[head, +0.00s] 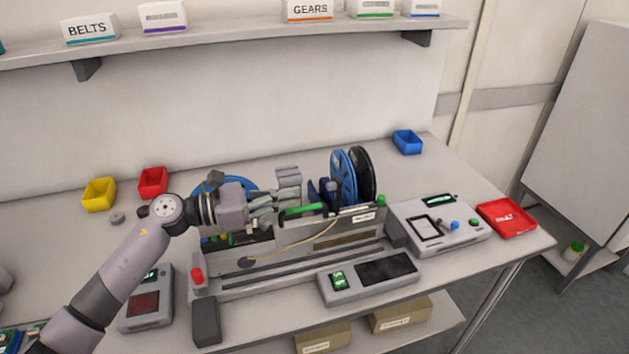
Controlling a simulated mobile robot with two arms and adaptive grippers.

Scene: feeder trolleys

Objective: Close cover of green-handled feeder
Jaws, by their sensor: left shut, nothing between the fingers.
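The green-handled feeder (345,236) stands on the trolley in the middle of the table, a long grey unit with a pale tape along its side. Its green handle (306,209) sticks out at the upper edge. My left gripper (292,198) comes in from the left and is shut and empty, just above and beside the green handle; I cannot tell whether it touches. The gripper hides part of the feeder's top, so the cover's position is unclear. My right gripper is not in view.
Blue (343,176) and black (363,174) reels stand behind the feeder. Another blue reel (211,185) is partly behind my left arm. A control box (440,227) and red tray (507,218) lie right. Yellow (99,195), red (153,182) and blue (408,142) bins stand at the back.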

